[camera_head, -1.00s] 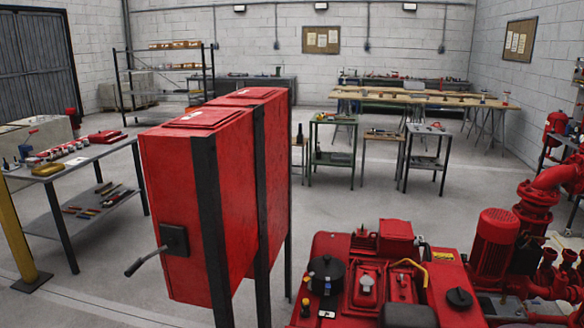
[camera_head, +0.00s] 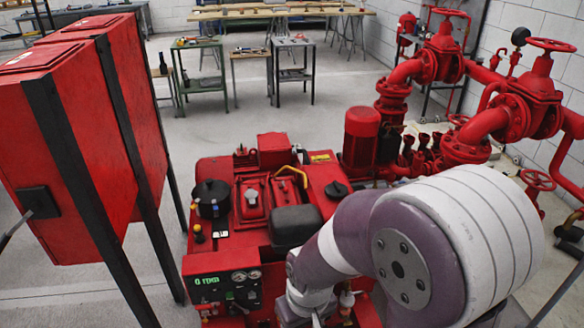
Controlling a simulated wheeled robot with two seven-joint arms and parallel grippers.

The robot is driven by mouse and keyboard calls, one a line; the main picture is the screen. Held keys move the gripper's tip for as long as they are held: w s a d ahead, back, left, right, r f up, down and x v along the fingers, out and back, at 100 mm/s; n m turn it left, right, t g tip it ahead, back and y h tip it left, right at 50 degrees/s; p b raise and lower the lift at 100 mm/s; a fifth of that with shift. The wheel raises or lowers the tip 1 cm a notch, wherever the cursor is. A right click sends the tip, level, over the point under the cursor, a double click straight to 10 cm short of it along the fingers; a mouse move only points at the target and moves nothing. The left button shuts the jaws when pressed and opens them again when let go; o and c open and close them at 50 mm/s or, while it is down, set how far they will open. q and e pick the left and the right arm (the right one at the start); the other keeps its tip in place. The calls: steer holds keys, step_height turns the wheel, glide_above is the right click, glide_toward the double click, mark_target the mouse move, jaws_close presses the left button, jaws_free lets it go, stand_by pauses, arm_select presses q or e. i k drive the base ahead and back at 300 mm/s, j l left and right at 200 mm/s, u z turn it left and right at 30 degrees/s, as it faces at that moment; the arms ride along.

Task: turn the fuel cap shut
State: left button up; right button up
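A round black ridged cap (camera_head: 337,189) sits on the top right of the red engine unit (camera_head: 325,172); the frames do not make clear whether this is the fuel cap or whether it is shut. A larger black round canister (camera_head: 211,197) stands on the unit's left side. A red cabinet-like tank (camera_head: 90,120) on black legs stands at the left, with a black lever fitting on its front. My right arm's purple and white links cover the lower right. Its gripper is out of view below. My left gripper is not in view.
Red pipes and valve handwheels (camera_head: 532,95) crowd the right. A green-framed table (camera_head: 199,70) and a long wooden bench (camera_head: 280,14) stand behind. The floor between is clear.

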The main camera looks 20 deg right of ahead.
mark_target(335, 191)
steer(key=i+l+z, duration=0.15)
steer(key=z, duration=2.15)
steer(key=i+j+z, duration=0.1)
steer(key=i+j, duration=0.3)
steer(key=i+j+z, duration=0.15)
steer(key=i+j, duration=0.25)
steer(key=j, duration=0.15)
